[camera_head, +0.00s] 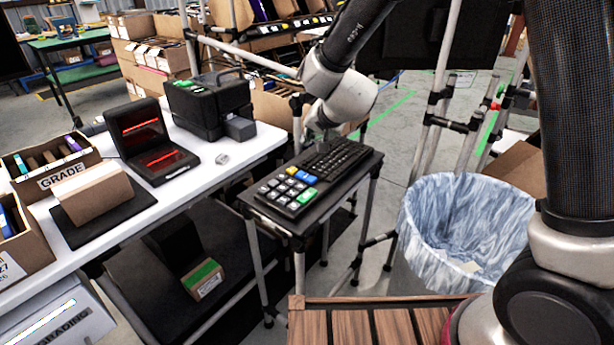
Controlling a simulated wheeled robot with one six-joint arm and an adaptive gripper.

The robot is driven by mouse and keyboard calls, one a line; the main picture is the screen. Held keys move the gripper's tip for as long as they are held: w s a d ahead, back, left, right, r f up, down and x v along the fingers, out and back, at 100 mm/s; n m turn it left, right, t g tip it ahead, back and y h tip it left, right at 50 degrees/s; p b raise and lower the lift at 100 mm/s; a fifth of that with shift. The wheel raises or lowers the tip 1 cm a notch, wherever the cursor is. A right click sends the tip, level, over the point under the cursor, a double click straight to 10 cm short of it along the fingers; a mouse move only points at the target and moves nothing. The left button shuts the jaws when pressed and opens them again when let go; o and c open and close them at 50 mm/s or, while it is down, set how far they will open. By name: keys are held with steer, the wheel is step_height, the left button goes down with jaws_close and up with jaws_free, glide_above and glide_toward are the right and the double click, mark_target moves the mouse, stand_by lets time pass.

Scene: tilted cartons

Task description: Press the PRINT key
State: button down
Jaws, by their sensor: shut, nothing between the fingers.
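A black keypad (285,192) with white, blue, yellow and green keys lies on the near left part of a small dark stand (335,187). The green key (306,196) is at its near right corner. Key lettering is too small to read, so I cannot tell which key is PRINT. A black keyboard (337,158) lies behind the keypad. My gripper (312,136) is shut and empty, above the far end of the stand, beyond the keypad and apart from its keys. Its fingertips are small and partly hard to make out.
A black printer (210,104) and a scanner with red lines (150,142) stand on the white table (245,151) at left. A brown carton (92,192) rests on a dark pad there. A lined bin (465,225) stands right of the stand. Poles rise behind it.

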mark_target(309, 175)
steer(key=shift+f, duration=0.1)
steer(key=shift+f, duration=4.35)
steer(key=shift+f, duration=0.4)
